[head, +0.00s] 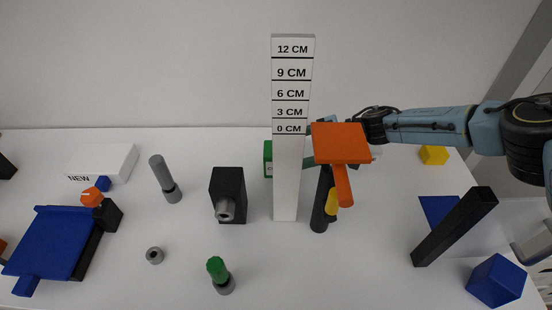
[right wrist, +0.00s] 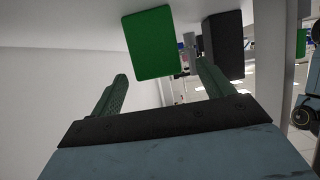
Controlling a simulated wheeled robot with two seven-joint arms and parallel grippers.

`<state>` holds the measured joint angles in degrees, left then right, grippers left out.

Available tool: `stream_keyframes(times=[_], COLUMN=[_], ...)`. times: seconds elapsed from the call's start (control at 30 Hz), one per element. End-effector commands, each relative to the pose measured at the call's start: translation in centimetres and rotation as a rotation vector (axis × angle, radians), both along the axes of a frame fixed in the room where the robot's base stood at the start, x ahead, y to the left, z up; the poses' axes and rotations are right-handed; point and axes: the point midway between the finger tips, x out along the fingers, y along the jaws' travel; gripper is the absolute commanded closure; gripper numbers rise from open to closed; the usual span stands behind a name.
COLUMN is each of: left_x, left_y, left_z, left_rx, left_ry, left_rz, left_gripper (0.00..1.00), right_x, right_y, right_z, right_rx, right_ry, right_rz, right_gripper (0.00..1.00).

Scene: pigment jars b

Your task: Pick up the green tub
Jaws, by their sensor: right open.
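The green tub (head: 268,159) stands on the table in the head view, partly hidden behind the white measuring post. In the right wrist view a green block-like face (right wrist: 150,43), which looks like the tub, shows just beyond the fingertips, nearer the left finger. My right gripper (head: 309,161) comes in from the right, behind the post and the orange piece, which hide much of it. In the right wrist view my right gripper (right wrist: 162,72) is open, with nothing visibly held. My left gripper is not in view.
The white post (head: 287,185) with centimetre marks and an orange hammer-like piece (head: 341,143) stand in front of my right gripper. A dark block (right wrist: 223,45) shows beside the green one. A black box (head: 228,190) stands left of the post. A yellow block (head: 433,155) lies right.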

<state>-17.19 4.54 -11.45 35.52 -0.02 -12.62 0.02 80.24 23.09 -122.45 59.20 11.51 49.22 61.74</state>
Motion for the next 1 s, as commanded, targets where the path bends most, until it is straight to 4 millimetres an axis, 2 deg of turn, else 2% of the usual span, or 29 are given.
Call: stream_keyframes(times=[0.23, 0.33, 0.43, 0.67, 1.0], left_x=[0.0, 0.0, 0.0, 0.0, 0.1], left_y=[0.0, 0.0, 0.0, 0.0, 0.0], left_z=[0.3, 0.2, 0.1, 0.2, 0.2], left_rx=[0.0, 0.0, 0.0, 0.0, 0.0], left_ry=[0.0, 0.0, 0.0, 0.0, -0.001], left_rz=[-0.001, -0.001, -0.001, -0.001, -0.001], left_gripper=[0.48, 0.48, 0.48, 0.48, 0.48], right_x=[0.2, 0.3, 0.3, 0.4, 0.3], right_y=[3.4, 4.6, 5.2, 5.3, 5.3], right_z=[0.2, -0.5, -0.7, -0.7, -0.7], right_rx=[0.0, -0.001, -0.001, 0.0, 0.0], right_ry=[-0.003, -0.001, -0.002, -0.002, -0.001], right_rz=[0.004, 0.002, 0.001, -0.001, -0.001], right_gripper=[0.2, 0.2, 0.2, 0.2, 0.63])
